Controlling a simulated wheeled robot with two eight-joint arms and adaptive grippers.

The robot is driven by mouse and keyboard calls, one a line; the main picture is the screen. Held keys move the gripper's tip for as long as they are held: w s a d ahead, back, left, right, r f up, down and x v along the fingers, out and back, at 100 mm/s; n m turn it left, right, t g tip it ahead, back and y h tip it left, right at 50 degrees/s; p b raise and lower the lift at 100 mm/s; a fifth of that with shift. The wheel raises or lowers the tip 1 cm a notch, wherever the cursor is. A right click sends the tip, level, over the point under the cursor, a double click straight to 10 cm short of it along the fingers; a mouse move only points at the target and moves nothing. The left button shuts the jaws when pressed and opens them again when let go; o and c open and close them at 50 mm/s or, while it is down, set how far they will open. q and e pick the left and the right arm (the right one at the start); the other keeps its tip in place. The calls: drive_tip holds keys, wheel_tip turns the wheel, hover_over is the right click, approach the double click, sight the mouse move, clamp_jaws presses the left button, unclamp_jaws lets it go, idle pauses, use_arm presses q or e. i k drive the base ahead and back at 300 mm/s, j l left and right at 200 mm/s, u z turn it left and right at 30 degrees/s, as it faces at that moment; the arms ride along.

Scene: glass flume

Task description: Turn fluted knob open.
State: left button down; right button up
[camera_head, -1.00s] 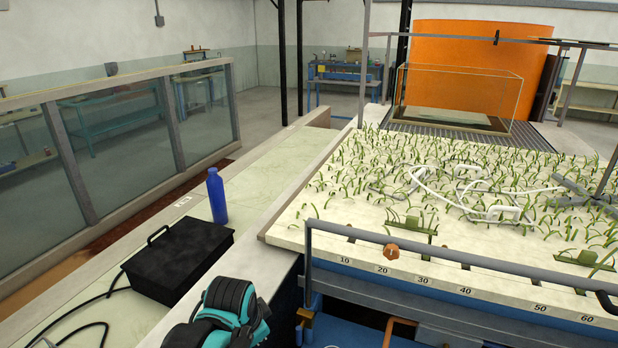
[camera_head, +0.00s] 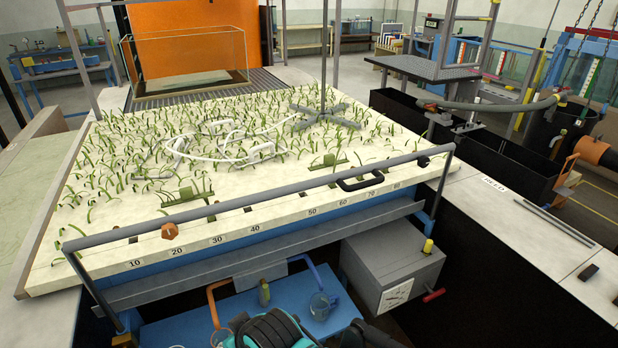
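An orange-brown faceted knob (camera_head: 170,231) stands on the front left edge of the pale plant-covered bed, above the printed scale near the 10 and 20 marks. It looks like the fluted knob, but its fluting is too small to make out. A teal and black part of my arm (camera_head: 270,330) shows at the bottom edge, well below and right of the knob. No gripper fingers can be made out, and nothing of mine touches the knob.
A grey rail (camera_head: 270,197) runs across the bed's front, close to the knob. A glass tank (camera_head: 190,62) stands behind.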

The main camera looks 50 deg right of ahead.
sight(169, 230)
drive_tip(key=l+z, duration=0.1)
drive_tip(key=z, duration=0.3)
drive_tip(key=i+l+z, duration=0.1)
drive_tip(key=z, duration=0.35)
drive_tip(key=i+z, duration=0.1)
drive_tip(key=z, duration=0.3)
drive_tip(key=i+l+z, duration=0.1)
drive_tip(key=z, duration=0.3)
drive_tip(key=u, duration=1.3)
